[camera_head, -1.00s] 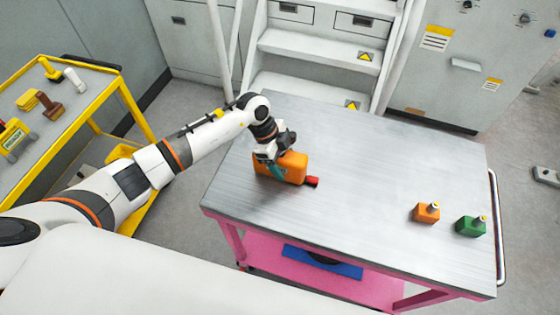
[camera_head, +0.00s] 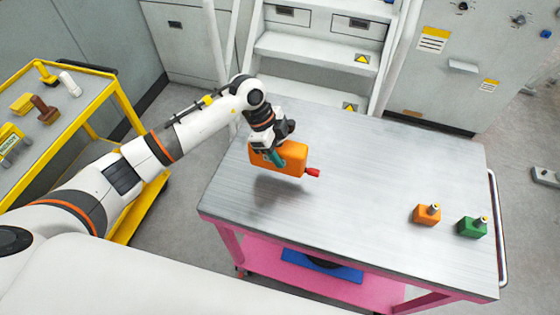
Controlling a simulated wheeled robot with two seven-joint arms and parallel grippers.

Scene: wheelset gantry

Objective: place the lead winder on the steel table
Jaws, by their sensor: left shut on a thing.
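The lead winder (camera_head: 292,154), an orange block-shaped body with a red tip at its right end, is in the head view over the left part of the steel table (camera_head: 370,185). My left gripper (camera_head: 276,156) is shut on it from above, and a teal part shows by the fingers. The winder is held above the tabletop, with a dark shadow on the steel below it. The fingers partly hide its left end. My right gripper is not in view.
A small orange block (camera_head: 426,216) and a green block (camera_head: 471,228), each with a metal knob, stand at the table's right end. The middle of the tabletop is clear. A yellow cart (camera_head: 92,118) with tools is at left; steps (camera_head: 310,52) stand behind.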

